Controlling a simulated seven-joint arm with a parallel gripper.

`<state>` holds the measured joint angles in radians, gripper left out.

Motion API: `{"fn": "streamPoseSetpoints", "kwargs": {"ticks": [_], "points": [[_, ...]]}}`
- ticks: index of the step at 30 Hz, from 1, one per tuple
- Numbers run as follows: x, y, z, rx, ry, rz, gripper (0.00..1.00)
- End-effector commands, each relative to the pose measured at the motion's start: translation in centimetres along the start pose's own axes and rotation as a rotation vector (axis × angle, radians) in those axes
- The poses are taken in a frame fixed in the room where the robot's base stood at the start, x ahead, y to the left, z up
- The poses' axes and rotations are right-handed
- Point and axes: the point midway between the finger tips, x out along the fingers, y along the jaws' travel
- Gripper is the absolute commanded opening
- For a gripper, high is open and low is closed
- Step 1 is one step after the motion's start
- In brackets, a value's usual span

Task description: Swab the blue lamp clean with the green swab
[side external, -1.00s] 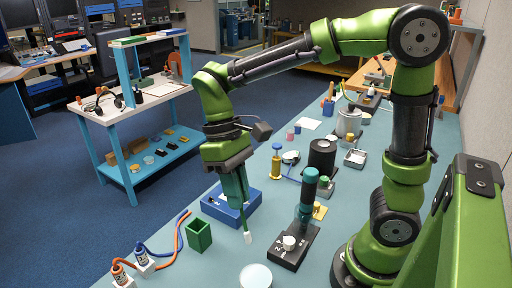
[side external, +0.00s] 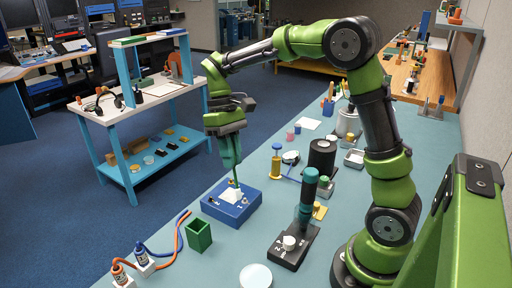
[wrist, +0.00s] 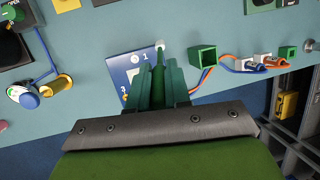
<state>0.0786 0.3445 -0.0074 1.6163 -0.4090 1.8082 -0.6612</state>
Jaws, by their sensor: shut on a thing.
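My gripper (side external: 232,162) is shut on the green swab and points down over the blue box (side external: 222,214). In the wrist view the green swab (wrist: 158,72) sticks out between the fingers. Its pale tip (wrist: 160,44) shows near the number 1 on the box's panel (wrist: 118,68). In the side view the thin swab shaft (side external: 236,179) reaches down to the box's back part; I cannot tell whether the tip touches. The box has a white raised piece (side external: 232,195) and small dark fittings. The blue lamp cannot be made out clearly; gripper and swab hide part of the panel.
An open green holder (side external: 198,235) stands in front of the box. Orange and blue cables (side external: 178,240) lie to its left. A black switch block (side external: 292,245) with a teal-topped handle stands to the right. A white round dish (side external: 256,277) is at the front.

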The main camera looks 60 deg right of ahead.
Motion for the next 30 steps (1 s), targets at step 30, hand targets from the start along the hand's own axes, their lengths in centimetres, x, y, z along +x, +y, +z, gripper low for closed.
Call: {"fn": "streamPoseSetpoints", "kwargs": {"ticks": [30], "points": [[2.5, 0.8, -3.8, -0.489, 0.253, 0.246, 0.0]]}}
